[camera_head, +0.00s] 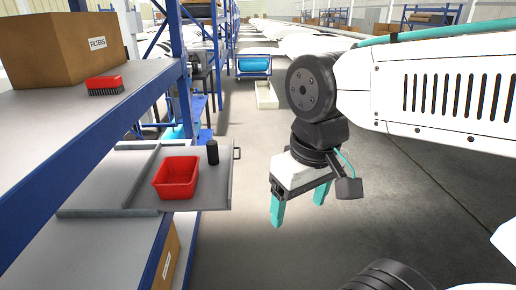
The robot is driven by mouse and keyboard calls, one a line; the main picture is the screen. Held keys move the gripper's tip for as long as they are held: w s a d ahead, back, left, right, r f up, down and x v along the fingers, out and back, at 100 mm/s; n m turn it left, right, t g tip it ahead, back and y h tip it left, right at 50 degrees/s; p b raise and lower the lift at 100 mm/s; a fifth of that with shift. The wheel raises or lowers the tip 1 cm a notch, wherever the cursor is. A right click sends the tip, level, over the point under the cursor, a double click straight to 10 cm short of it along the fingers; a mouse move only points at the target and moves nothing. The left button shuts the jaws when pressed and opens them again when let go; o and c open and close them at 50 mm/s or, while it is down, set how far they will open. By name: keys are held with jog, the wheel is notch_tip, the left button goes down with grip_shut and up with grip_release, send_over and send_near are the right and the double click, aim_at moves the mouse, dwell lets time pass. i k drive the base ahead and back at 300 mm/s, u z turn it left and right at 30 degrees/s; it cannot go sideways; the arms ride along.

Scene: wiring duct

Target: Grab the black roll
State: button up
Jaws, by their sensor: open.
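The black roll (212,152) is a small dark cylinder standing upright on a grey pull-out tray (215,192), near the tray's right edge. It stands just behind and to the right of a red bin (176,177), apart from it. My gripper (299,209) hangs to the right of the tray, over the aisle floor, with its teal fingers pointing down. The fingers are spread apart with nothing between them. A clear gap lies between my gripper and the roll.
A blue shelf post (184,60) rises left of the roll. An upper shelf holds a cardboard box (62,47) marked FILTERS and a red brush (105,85). A handle (237,153) sticks out at the tray's right edge. The aisle floor (270,255) below my gripper is clear.

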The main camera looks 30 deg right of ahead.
aim_at(212, 150)
jog(key=u, duration=0.05)
jog(key=i, duration=1.05)
jog(key=z, duration=0.55)
jog(key=i, duration=0.6)
jog(key=z, duration=0.4)
